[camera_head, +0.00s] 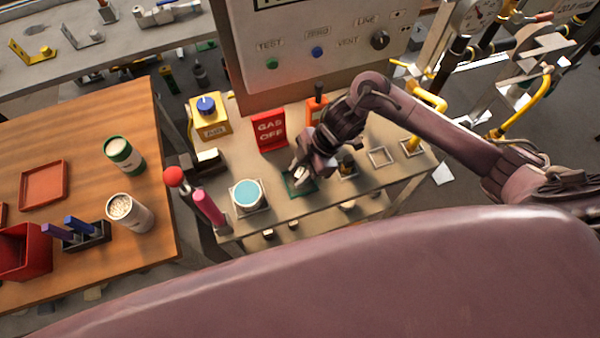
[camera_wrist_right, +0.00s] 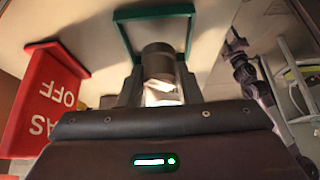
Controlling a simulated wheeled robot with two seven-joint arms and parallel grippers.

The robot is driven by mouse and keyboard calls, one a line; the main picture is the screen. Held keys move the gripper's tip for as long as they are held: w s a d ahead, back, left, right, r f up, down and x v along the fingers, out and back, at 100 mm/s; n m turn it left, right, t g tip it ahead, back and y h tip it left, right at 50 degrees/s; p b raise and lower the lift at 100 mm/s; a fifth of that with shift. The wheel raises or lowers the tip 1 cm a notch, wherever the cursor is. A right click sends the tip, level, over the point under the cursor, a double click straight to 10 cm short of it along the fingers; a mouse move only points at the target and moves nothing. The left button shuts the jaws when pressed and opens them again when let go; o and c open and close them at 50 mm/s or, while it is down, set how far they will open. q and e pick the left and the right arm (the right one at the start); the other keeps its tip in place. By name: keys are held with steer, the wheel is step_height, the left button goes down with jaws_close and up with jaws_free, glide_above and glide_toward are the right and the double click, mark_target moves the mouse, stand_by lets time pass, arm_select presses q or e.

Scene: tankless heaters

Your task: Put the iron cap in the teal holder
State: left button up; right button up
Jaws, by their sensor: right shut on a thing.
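My right gripper (camera_head: 300,174) is over the bench, just above the teal holder (camera_head: 303,189), a square dark-green frame. In the right wrist view, the gripper (camera_wrist_right: 160,92) is shut on a dark grey cylinder, which I take to be the iron cap (camera_wrist_right: 157,60). The cap shows at the holder's near, open-looking side, with the frame (camera_wrist_right: 155,13) around and beyond it. I cannot tell whether the cap touches the bench or is held above it. In the head view the gripper largely hides the cap. My left gripper is not in view.
A red GAS OFF sign (camera_head: 270,131) stands left of the gripper, with an orange container (camera_head: 316,110) behind. A round teal-topped can (camera_head: 247,195) is to the left. A pale square frame (camera_head: 380,157) lies to the right. A grey panel (camera_head: 325,50) rises behind the bench.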

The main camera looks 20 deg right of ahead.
steer(key=shift+f, duration=1.15)
steer(key=shift+f, duration=0.1)
steer(key=o, duration=0.7)
steer(key=b+v, duration=0.1)
steer(key=v, duration=1.1)
